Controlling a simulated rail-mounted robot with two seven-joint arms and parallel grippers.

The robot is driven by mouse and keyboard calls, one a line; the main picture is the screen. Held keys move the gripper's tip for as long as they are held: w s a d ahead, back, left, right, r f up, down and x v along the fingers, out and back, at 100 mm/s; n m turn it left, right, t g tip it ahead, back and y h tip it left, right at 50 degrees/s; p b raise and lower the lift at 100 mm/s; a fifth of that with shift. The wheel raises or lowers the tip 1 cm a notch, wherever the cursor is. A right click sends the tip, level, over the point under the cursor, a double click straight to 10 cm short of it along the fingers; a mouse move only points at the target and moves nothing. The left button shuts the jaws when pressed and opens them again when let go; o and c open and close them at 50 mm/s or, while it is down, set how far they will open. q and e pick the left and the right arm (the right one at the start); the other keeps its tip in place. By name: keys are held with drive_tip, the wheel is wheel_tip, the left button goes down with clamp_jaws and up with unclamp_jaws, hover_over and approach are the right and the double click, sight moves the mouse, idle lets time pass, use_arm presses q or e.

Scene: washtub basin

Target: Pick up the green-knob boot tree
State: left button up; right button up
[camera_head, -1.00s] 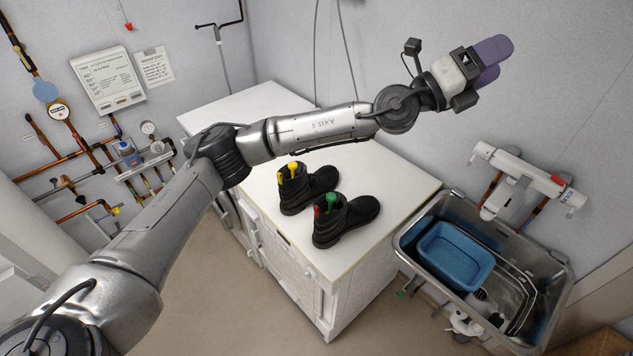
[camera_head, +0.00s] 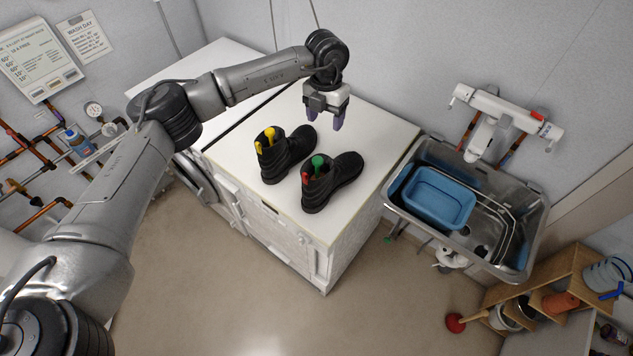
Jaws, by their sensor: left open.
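The green-knob boot tree (camera_head: 318,161) stands in the opening of the nearer black boot (camera_head: 333,183), on the white worktop. Only its green knob and a little of its top show; the boot hides the rest. A red piece (camera_head: 306,178) shows beside it at the same boot's rim. A yellow-knob boot tree (camera_head: 269,131) sits in the other black boot (camera_head: 287,155), to the left and farther back. My left gripper (camera_head: 325,120) is open and empty, pointing down above the worktop, behind the boots and apart from them. My right gripper is not in view.
The white worktop (camera_head: 385,135) has free room right of the boots. A metal sink (camera_head: 522,257) with a blue basin (camera_head: 440,197) stands to the right, under a white wall fixture (camera_head: 500,110). A wooden shelf (camera_head: 505,290) stands at lower right.

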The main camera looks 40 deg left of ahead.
use_arm(q)
drive_tip(key=s, duration=0.1)
drive_tip(key=p, duration=0.2)
hover_over(317, 160)
drive_tip(key=shift+n+g, duration=0.4)
drive_tip(key=f, duration=0.8)
drive_tip(key=shift+w+a+f, duration=0.1)
drive_tip(key=shift+w+f, duration=0.1)
drive_tip(key=shift+w, duration=0.2)
drive_tip(key=shift+s+f+p, duration=0.1)
drive_tip(key=shift+f+p, duration=0.25)
drive_tip(key=shift+f, duration=0.1)
drive_tip(key=f+p, duration=0.1)
drive_tip(key=f, duration=0.2)
drive_tip(key=shift+s+f, duration=0.15)
drive_tip(key=shift+s, duration=0.05)
drive_tip(key=shift+f, duration=0.5)
clamp_jaws()
